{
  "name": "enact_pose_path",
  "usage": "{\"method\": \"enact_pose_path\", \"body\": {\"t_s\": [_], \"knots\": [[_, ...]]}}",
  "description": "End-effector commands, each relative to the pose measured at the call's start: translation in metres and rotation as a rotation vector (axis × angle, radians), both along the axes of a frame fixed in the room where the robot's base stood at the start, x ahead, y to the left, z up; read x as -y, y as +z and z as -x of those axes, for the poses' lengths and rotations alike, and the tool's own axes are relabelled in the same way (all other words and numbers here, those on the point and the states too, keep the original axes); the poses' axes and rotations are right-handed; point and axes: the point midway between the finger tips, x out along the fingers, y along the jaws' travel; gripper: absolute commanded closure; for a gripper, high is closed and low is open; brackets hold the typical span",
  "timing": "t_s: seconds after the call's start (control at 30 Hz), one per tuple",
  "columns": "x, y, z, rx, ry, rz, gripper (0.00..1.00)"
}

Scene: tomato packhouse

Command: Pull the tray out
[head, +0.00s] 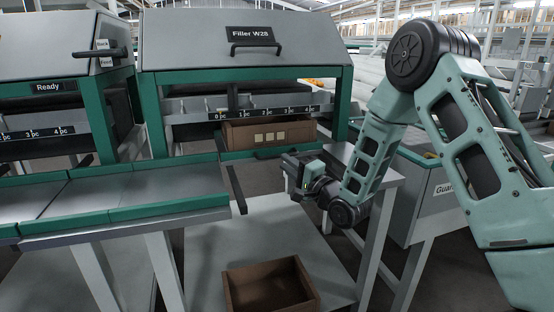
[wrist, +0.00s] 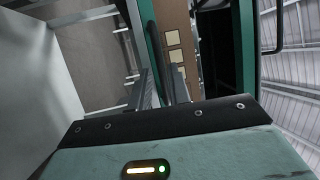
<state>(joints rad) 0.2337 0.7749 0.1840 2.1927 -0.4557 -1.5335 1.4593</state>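The tray of the Filler W28 machine shows as a green front edge (head: 235,155) under the hood, with a short dark handle (head: 270,153) on it. It looks pushed in. A brown box (head: 242,133) with several cream labels stands inside, behind that edge. My gripper (head: 287,160) is just in front of the tray's edge, at the right of the handle. In the wrist view its two grey fingers (wrist: 162,85) stand apart, pointing at the green edge (wrist: 150,30), with the labelled box (wrist: 176,40) beyond. Whether the handle lies between the fingers is unclear.
An open brown box (head: 268,290) sits low on a pale surface (head: 235,245) in front of the machine. Green-edged trays (head: 130,190) stick out at the left, with a dark bar (head: 237,188) at their right end. A guard panel (head: 440,190) stands at the right.

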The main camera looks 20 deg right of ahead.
Motion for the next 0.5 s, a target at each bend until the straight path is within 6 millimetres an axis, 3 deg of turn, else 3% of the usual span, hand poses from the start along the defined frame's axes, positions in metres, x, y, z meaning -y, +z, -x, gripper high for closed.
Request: {"method": "enact_pose_path", "body": {"t_s": [0.2,0.5], "knots": [[-0.012,0.005,-0.033,0.002,0.000,0.002,0.81],[-0.017,0.009,-0.048,-0.002,0.000,0.002,0.81]]}}
